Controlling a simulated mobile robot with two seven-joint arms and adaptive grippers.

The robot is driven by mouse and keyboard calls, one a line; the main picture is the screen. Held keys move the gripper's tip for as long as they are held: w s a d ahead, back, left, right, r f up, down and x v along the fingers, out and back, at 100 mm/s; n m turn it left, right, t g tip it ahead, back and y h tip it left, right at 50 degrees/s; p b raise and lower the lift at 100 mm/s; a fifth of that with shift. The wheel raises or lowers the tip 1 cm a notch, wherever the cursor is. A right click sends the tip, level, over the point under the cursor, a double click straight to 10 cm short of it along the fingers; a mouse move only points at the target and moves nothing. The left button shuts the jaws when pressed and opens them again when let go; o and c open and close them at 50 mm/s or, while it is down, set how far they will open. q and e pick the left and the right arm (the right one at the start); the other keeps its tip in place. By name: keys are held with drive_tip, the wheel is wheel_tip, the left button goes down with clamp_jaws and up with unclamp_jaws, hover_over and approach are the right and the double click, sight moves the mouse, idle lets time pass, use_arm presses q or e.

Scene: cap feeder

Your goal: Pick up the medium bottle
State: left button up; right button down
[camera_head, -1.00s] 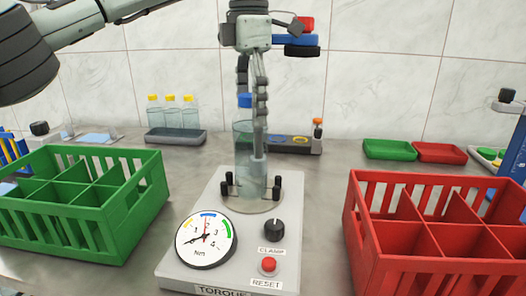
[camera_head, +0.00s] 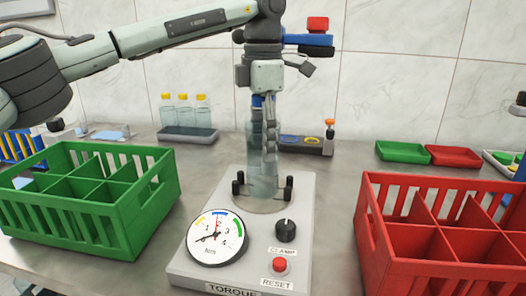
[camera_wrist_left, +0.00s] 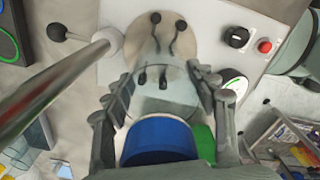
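A clear bottle with a blue cap (camera_head: 257,101) stands upright on the round plate of the torque tester (camera_head: 296,215), among its black pegs. It is the likely medium bottle. My left gripper (camera_head: 264,165) points down over it from above, its fingers along the bottle's body. In the left wrist view the fingers (camera_wrist_left: 160,88) lie on both sides of the clear body, close to it, with the blue cap (camera_wrist_left: 158,140) between them nearer the palm. Whether the pads touch the bottle does not show clearly. My right gripper is not in view.
A green divided crate (camera_head: 152,215) stands left of the tester and a red divided crate (camera_head: 375,225) right of it. Behind are a grey tray (camera_head: 188,136) with yellow-capped bottles, a cap rack (camera_head: 303,147), a small green tray (camera_head: 402,153) and a small red tray (camera_head: 453,156).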

use_arm(q)
drive_tip(key=c, duration=0.9)
drive_tip(key=shift+r, duration=0.1)
drive_tip(key=shift+c, duration=0.7)
